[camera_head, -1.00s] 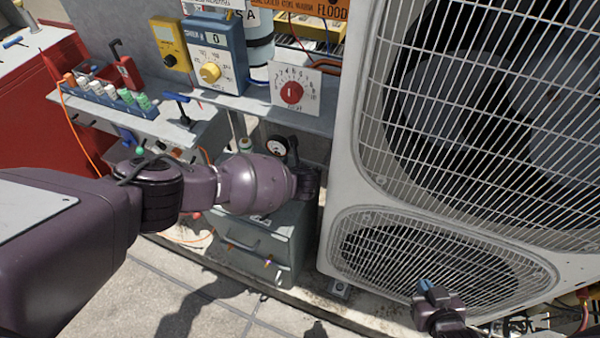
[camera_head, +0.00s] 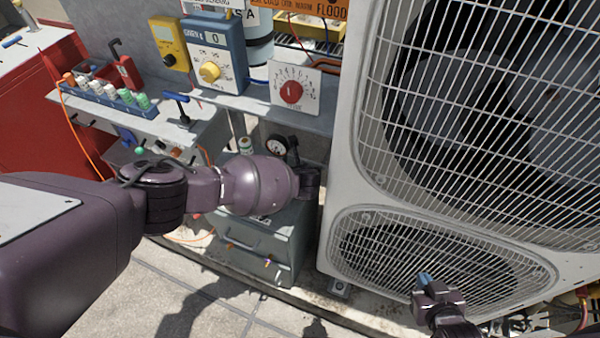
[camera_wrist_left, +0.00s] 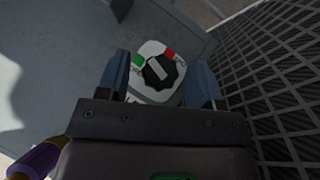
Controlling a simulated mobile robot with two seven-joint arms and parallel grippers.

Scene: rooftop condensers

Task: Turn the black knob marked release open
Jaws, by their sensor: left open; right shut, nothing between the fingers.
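In the left wrist view a black knob (camera_wrist_left: 163,72) with a pale bar across its face sits on a light grey plate (camera_wrist_left: 146,95). A green mark and a red mark show at the plate's upper left and right; any lettering is too small to read. My left gripper (camera_wrist_left: 158,78) is open, with one blue finger on each side of the knob; I cannot tell whether they touch it. In the head view my left arm hides this knob. My right gripper (camera_head: 424,283) is shut and empty in front of the lower condenser grille.
A large condenser (camera_head: 341,165) stands right of my left arm. A red dial (camera_head: 291,92), a blue meter with a yellow knob (camera_head: 209,72) and a rack of small bottles (camera_head: 140,109) are behind the arm. A grey box (camera_head: 262,262) is below it.

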